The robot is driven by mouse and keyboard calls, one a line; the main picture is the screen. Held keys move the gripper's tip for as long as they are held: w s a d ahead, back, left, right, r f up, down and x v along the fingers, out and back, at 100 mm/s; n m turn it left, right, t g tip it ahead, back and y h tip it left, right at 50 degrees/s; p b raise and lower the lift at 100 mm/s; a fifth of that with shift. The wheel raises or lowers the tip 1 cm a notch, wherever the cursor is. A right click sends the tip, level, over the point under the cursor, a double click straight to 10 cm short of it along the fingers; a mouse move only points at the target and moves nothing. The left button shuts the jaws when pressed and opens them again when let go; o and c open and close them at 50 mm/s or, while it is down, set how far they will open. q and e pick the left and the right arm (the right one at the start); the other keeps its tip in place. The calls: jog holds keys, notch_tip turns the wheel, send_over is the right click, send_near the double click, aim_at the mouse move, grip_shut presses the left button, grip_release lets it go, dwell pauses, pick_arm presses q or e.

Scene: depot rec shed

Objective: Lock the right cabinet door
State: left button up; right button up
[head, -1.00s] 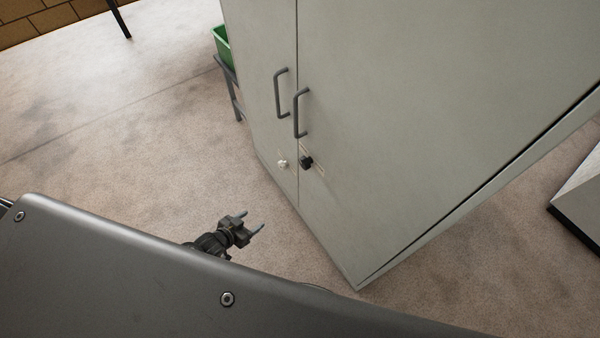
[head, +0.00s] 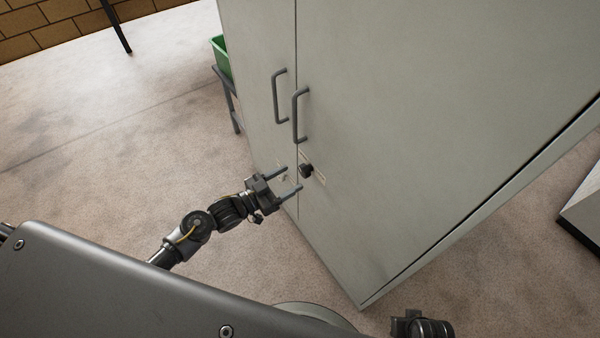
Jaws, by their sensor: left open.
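The grey cabinet's right door (head: 400,130) fills the right of the view and looks closed. It has a dark bar handle (head: 295,115) and, below it, a black knob (head: 306,170) beside a small yellowish label. The left door (head: 262,90) has its own bar handle (head: 277,97); its pale knob is mostly hidden by my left gripper. My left gripper (head: 293,178) is open and empty, its two fingers pointing right towards the black knob, just short of it in the picture. Contact cannot be told. My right gripper (head: 408,324) shows only partly at the bottom edge; its jaws are unclear.
A green bin (head: 221,55) sits on a dark stand (head: 229,98) beyond the cabinet's left side. A pale box-like unit (head: 585,210) stands at the right edge. The carpeted floor left of the cabinet is clear. A brick wall (head: 60,25) is at the back left.

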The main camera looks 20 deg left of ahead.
aim_at(302, 172)
pick_arm(q)
jog(key=x, duration=0.4)
jog(key=shift+w+d, duration=0.25)
jog(key=shift+w, duration=0.05)
grip_shut()
